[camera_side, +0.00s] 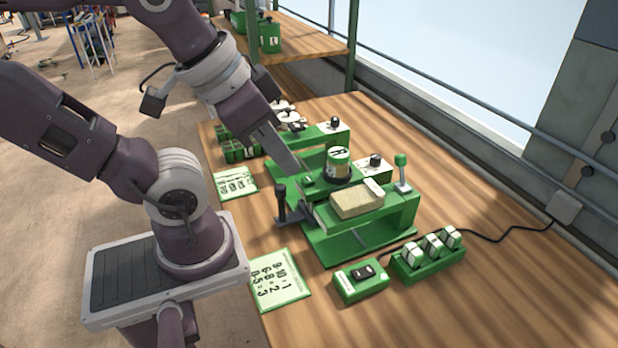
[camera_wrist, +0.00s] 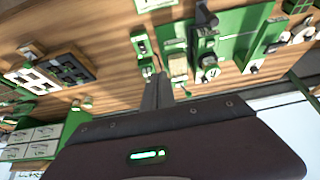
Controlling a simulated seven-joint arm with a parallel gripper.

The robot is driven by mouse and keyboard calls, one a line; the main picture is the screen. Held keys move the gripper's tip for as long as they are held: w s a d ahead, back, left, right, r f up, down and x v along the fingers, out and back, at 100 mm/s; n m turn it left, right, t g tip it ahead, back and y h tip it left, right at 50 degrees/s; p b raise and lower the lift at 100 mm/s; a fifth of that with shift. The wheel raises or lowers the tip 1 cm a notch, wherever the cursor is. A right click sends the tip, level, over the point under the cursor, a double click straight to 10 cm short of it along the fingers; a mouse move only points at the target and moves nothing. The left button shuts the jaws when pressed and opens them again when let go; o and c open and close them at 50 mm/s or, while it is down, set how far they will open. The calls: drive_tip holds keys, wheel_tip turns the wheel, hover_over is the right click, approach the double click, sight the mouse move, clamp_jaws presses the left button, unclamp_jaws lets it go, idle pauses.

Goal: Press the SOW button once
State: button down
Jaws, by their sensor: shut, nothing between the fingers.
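The green seeder (camera_side: 350,235) stands on the wooden bench, with a tan block (camera_side: 357,201) on top and a labelled round canister (camera_side: 338,165) behind it. It also shows in the wrist view (camera_wrist: 228,22). In front is a small green box (camera_side: 362,288) with a black control on its face. No SOW lettering is readable, so I cannot tell which control is the SOW button. My gripper (camera_side: 294,170) is shut and empty, left of the canister and above the bench. Its narrow fingers also show in the wrist view (camera_wrist: 157,88).
A green block with several white switches (camera_side: 428,262) sits right of the small box. A green-knobbed lever (camera_side: 401,172) and a black upright handle (camera_side: 281,203) stick up from the seeder. A printed card (camera_side: 279,280) lies front left. The bench's right side is mostly clear.

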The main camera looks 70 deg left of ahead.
drive_tip(key=w+a+n+g+h, duration=0.1)
drive_tip(key=w+a+n+g, duration=0.15)
drive_tip(key=n, duration=0.55)
drive_tip(key=n+g+h, duration=0.1)
drive_tip(key=n+h, duration=0.7)
drive_tip(key=n, duration=1.3)
hover_over(305, 177)
wheel_tip(305, 177, down, 5)
drive_tip(key=shift+w+a, duration=0.1)
drive_tip(key=shift+f, duration=4.35)
drive_tip(key=shift+f, duration=0.4)
